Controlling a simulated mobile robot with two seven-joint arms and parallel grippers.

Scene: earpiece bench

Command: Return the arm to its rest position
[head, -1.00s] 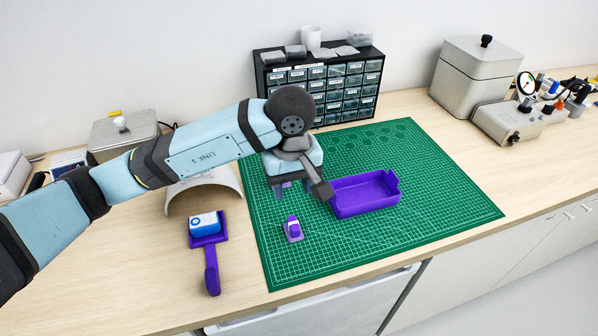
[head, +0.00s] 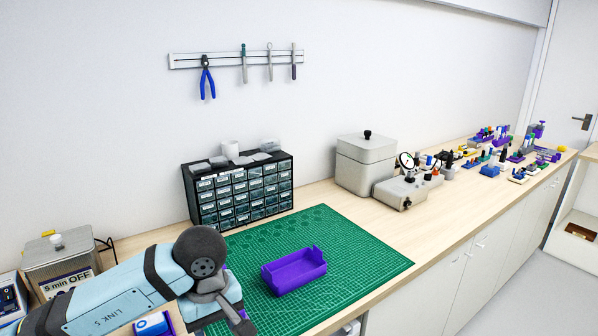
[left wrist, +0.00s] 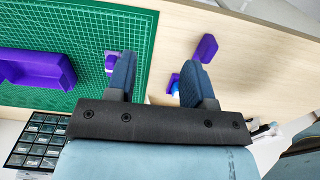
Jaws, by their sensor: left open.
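My left arm reaches in from the lower left in the head view, its wrist above the left edge of the green cutting mat (head: 345,243). The fingers are mostly hidden there behind the wrist. In the left wrist view my left gripper (left wrist: 158,82) is open, with nothing between its two dark fingers. A small purple and white piece (left wrist: 111,62) lies on the mat beside one finger, partly covered by it. A purple holder with a blue and white item (head: 153,325) shows at the bottom edge of the head view. My right gripper is not in view.
A purple tray (head: 293,273) sits on the mat. Behind stand a black drawer cabinet (head: 240,193) and a grey lidded box (head: 366,165). A box labelled "5 min OFF" (head: 68,268) is at left. Several small items crowd the bench's far right.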

